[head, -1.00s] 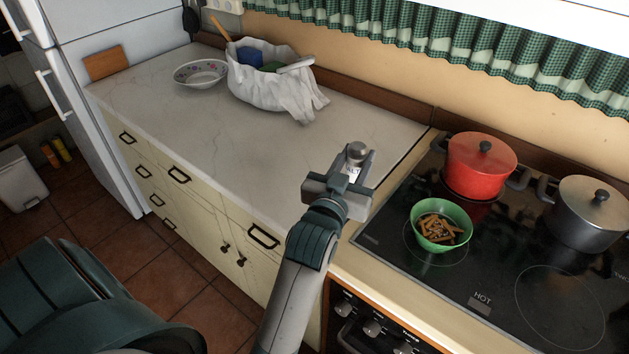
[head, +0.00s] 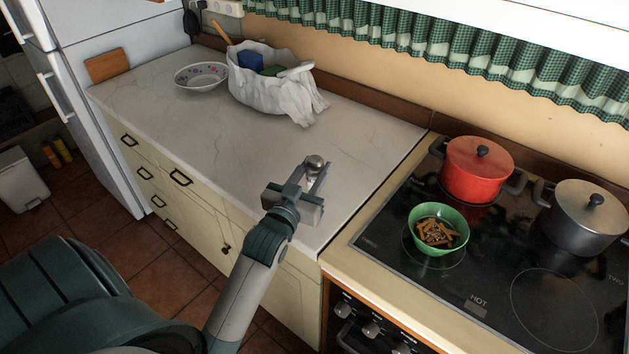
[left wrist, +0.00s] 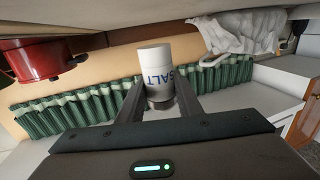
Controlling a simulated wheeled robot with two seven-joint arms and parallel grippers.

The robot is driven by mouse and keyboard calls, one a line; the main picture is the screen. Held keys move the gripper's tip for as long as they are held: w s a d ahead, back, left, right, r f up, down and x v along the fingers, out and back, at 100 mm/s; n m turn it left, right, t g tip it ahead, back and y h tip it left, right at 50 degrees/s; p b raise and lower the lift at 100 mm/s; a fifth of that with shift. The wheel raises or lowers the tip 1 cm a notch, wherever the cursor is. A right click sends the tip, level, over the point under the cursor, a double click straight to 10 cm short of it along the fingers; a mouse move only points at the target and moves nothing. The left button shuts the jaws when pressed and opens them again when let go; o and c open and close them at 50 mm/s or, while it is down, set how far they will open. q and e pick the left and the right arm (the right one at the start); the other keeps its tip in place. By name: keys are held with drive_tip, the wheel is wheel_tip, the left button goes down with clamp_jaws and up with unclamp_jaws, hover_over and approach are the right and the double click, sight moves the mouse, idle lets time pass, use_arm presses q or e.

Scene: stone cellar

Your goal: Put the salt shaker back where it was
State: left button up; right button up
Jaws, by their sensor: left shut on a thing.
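The salt shaker (head: 314,163) has a metal top and is between the fingers of my left gripper (head: 308,178). In the left wrist view the shaker (left wrist: 155,65) shows its white body with the word SALT, and the fingers of my left gripper (left wrist: 160,95) close on its two sides. The gripper and shaker are over the right part of the pale marble counter (head: 240,140), near its front edge. I cannot tell whether the shaker's base touches the counter. My right gripper is not in view.
A white bag (head: 270,92) with things in it and a patterned bowl (head: 201,75) stand at the counter's back left. A green bowl (head: 438,228) of brown pieces, a red pot (head: 478,172) and a grey pot (head: 584,219) stand on the black hob (head: 400,240). The middle counter is clear.

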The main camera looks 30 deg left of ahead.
sight(311, 185)
use_arm(q)
wheel_tip(311, 185, down, 3)
drive_tip(key=shift+f+p, duration=0.15)
drive_tip(key=shift+p, duration=0.2)
drive_tip(key=shift+f, duration=0.35)
drive_tip(key=shift+f, duration=0.15)
drive_tip(key=o, duration=1.2)
